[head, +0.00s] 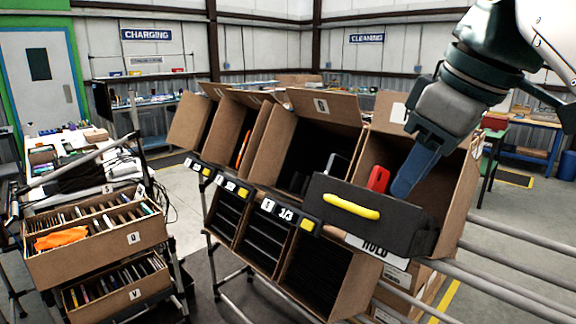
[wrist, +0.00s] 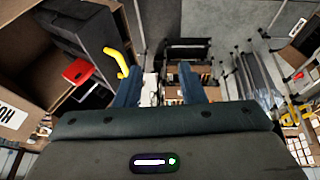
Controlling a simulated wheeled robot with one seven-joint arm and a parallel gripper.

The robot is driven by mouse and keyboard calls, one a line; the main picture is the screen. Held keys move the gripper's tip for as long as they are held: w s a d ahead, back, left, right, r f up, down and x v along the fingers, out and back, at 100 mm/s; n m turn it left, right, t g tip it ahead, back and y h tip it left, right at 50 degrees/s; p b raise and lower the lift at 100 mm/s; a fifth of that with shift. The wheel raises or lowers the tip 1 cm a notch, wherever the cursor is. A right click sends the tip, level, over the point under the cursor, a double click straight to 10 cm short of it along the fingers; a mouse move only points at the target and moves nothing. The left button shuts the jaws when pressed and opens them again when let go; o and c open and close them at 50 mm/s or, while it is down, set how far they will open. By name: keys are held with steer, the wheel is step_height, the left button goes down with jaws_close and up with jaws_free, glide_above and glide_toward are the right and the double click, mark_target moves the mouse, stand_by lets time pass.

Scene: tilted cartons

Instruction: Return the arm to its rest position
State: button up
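My gripper (head: 402,186) points down in front of the rightmost tilted carton (head: 455,190) in the head view. Its blue fingertips overlap the top of a dark box with a yellow handle (head: 390,215); I cannot tell whether they touch it. In the wrist view my gripper (wrist: 160,88) has its two blue fingers apart with nothing held between them. There the yellow handle (wrist: 117,62) lies just left of the left finger. A red item (head: 378,179) sits beside the gripper in the carton; it also shows in the wrist view (wrist: 77,71).
More tilted cartons (head: 305,145) stand in a row on a rack to the left. Metal rails (head: 510,262) run at lower right. A box of files (head: 95,240) stands at lower left. Open floor lies behind the cartons at right.

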step_height(320, 180, down, 34)
steer(key=s+m+h, duration=0.2)
steer(key=s+m, duration=0.1)
steer(key=m, duration=0.6)
steer(key=shift+f+g+h, duration=0.2)
steer(key=shift+g+h, duration=0.1)
steer(key=shift+g, duration=0.1)
